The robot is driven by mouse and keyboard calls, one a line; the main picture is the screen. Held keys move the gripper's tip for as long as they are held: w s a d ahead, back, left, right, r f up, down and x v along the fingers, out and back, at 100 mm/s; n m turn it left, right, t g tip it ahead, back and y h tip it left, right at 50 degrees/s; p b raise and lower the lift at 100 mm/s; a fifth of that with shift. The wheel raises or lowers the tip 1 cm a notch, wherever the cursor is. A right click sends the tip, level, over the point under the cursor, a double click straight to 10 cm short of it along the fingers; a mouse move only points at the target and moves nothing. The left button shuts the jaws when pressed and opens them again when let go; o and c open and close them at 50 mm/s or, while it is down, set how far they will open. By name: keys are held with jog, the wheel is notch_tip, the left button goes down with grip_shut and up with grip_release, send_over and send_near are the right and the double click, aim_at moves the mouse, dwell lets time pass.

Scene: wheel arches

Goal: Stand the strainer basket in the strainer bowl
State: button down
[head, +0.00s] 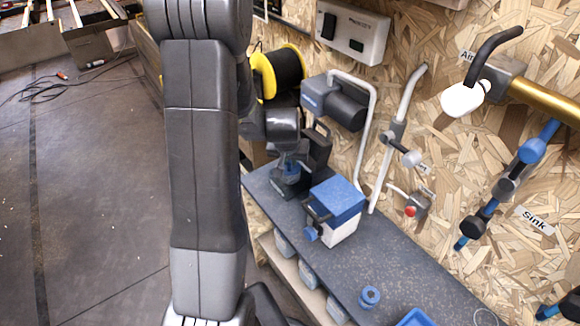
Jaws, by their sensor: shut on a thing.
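My gripper (289,158) is beyond my arm, left of centre, pointing down over the left end of the dark bench. The fingers are small and dark here, so the grip shows poorly. The piece is at a dark, black-based unit (318,150) on the bench. I cannot tell whether it touches that unit. I cannot make out the strainer bowl for certain; it may be within this dark unit, partly hidden by my gripper.
A white box with a blue lid (338,200) stands right of my gripper. A blue ring-shaped part (369,297) and a blue tray (416,319) are at the bench's near end. A grey pipe (390,140) rises behind. The bench (385,262) between them is mostly clear.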

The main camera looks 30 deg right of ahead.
jog(key=shift+f, duration=1.3)
jog(key=shift+f+b, duration=0.15)
jog(key=shift+b, duration=0.15)
jog(key=c, duration=1.5)
grip_release()
jog(key=shift+o, duration=0.2)
jog(key=shift+r, duration=0.35)
jog(key=p+v, duration=0.1)
jog(key=v, duration=1)
jog(key=shift+s+a+r, duration=0.2)
jog(key=shift+r, duration=0.05)
